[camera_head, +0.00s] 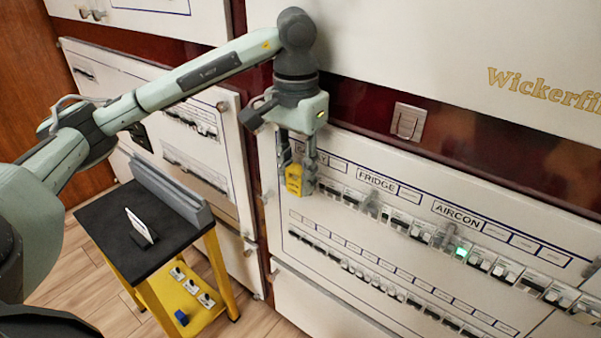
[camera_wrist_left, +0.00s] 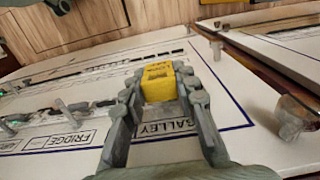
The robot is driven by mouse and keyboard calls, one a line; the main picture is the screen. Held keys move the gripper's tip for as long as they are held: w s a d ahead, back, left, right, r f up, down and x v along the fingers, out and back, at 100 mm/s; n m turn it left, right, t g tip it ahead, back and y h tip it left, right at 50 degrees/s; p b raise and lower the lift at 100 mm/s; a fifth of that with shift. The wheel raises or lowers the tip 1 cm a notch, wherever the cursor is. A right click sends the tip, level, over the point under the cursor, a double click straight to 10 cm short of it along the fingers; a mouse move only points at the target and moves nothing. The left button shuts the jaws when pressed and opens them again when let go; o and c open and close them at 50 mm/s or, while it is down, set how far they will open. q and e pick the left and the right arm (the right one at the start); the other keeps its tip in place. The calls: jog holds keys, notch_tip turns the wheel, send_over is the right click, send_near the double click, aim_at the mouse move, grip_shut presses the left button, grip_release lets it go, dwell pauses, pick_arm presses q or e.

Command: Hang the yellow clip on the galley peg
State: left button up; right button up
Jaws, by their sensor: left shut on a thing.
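My left gripper (camera_head: 300,172) is shut on the yellow clip (camera_head: 293,181) in front of the upper left part of the breaker panel. In the wrist view the yellow clip (camera_wrist_left: 158,84), with dark print on it, sits between the two fingertips of the left gripper (camera_wrist_left: 160,92). The GALLEY label (camera_wrist_left: 168,127) shows between the fingers, and in the head view the gripper partly covers it. I cannot make out the galley peg; the clip and fingers cover that area. Whether the clip touches the panel cannot be told. My right gripper is not in view.
Grey posts stand out near the FRIDGE (camera_head: 372,205) and AIRCON (camera_head: 441,236) labels, along the upper breaker row. One green light (camera_head: 461,253) is lit.

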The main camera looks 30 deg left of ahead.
pick_arm(q)
jog(key=shift+s+a+f+b, duration=0.1)
jog(key=shift+s+b, duration=0.2)
jog(key=shift+s, duration=0.7)
jog(key=shift+b, duration=0.75)
dwell(1.0)
jog(key=shift+w, duration=1.35)
jog(key=shift+w, duration=0.2)
dwell(0.4)
jog(key=o, duration=1.2)
jog(key=shift+r, duration=0.2)
jog(key=shift+c, duration=0.2)
